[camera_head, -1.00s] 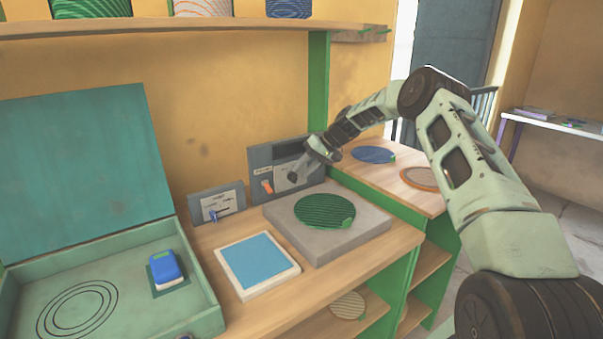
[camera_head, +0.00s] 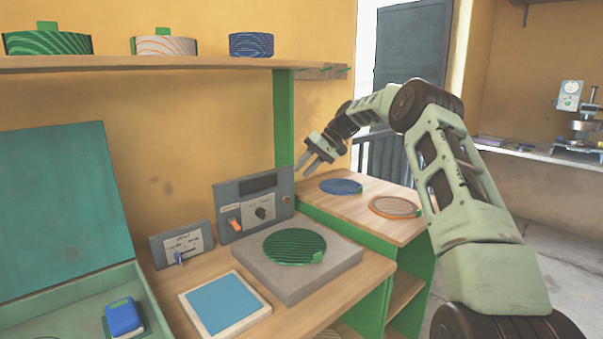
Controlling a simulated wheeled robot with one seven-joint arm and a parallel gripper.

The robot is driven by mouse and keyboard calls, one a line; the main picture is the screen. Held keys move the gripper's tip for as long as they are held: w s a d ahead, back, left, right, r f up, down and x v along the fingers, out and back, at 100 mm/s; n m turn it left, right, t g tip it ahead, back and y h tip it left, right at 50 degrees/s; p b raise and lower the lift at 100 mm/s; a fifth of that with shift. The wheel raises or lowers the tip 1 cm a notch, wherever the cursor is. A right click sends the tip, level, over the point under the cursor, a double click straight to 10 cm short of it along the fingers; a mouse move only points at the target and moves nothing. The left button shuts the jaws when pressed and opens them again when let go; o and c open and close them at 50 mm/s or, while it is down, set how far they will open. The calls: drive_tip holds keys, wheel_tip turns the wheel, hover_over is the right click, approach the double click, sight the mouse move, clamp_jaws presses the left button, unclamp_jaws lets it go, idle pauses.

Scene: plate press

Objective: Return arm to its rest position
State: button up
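My gripper (camera_head: 308,158) is in the air in the head view, above the back right of the workbench and in front of the green shelf post. Its two fingers are spread and point down to the left, with nothing between them. My arm (camera_head: 450,170) is bent, reaching up from the lower right with its elbow at the top. The gripper touches nothing that I can see. A green ridged plate (camera_head: 294,246) lies on the grey slab (camera_head: 345,263) below it.
A grey control panel (camera_head: 252,205) with an orange switch and a knob stands behind the slab. Blue (camera_head: 341,187) and orange-rimmed (camera_head: 394,207) discs lie on the side table. A shelf (camera_head: 150,63) overhangs at the upper left. An open teal case (camera_head: 65,215) stands at left.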

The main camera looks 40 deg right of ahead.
idle(0.7)
drive_tip(key=s+a+r+n+g, duration=0.1)
drive_tip(key=a+n+g, duration=0.1)
drive_tip(key=a, duration=1.8)
drive_tip(key=s+a+n+g+h, duration=0.1)
drive_tip(key=s+a, duration=0.4)
drive_tip(key=a, duration=0.3)
drive_tip(key=s+a+n+g+h, duration=0.1)
drive_tip(key=s+a, duration=0.3)
drive_tip(key=a, duration=0.4)
drive_tip(key=s+a+f+n+g+h+p, duration=0.1)
drive_tip(key=s+a, duration=0.4)
drive_tip(key=s, duration=0.3)
drive_tip(key=s+a+f+n+h, duration=0.1)
drive_tip(key=s+a, duration=0.3)
drive_tip(key=s, duration=0.4)
drive_tip(key=s+d+f+n+h, duration=0.1)
drive_tip(key=s+f+n+h, duration=0.1)
drive_tip(key=s, duration=1.6)
drive_tip(key=shift+f+n+t, duration=0.3)
drive_tip(key=shift+f, duration=0.6)
drive_tip(key=shift+s+d, duration=0.1)
